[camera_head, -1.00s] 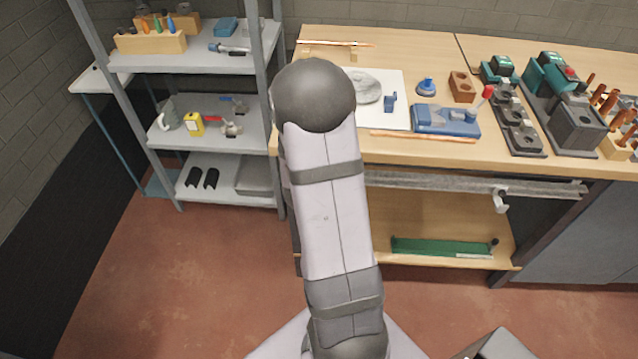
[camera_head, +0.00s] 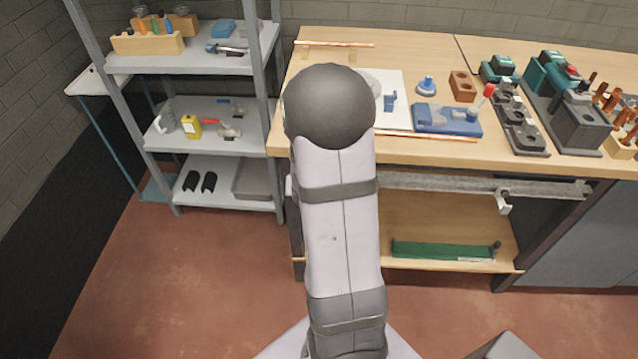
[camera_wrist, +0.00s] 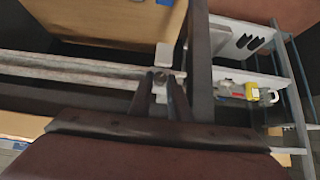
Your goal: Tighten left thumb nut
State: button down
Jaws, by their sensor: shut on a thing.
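In the wrist view my gripper (camera_wrist: 163,78) reaches the metal rail (camera_wrist: 80,66), its two dark fingers shut around a small thumb nut (camera_wrist: 162,75). The nut is mostly hidden between the fingertips. A pale bracket block (camera_wrist: 164,55) sits right beyond the fingertips, at the end of the rail. In the head view the rail (camera_head: 430,185) runs under the bench's front edge, with a white bracket (camera_head: 503,203) toward its right end. My arm hides my gripper and the left end of the rail there.
The workbench (camera_head: 420,150) carries a blue vise-like tool (camera_head: 447,119), copper pipes and teal machines. A grey shelf unit (camera_head: 205,140) stands close on the left; it also shows at the right of the wrist view. A green tray (camera_head: 440,249) lies on the lower shelf.

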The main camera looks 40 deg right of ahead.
jog(key=shift+s+f+m+t+y+b, duration=0.1)
jog(key=shift+m+t+y+b, duration=0.3)
jog(key=shift+b, duration=2.35)
jog(key=shift+s+d+f+t+b, duration=0.15)
jog(key=shift+t+b, duration=0.25)
jog(key=shift+b, duration=0.25)
jog(key=shift+r+y+p, duration=0.2)
jog(key=shift+y+p, duration=0.1)
jog(key=shift+p, duration=0.45)
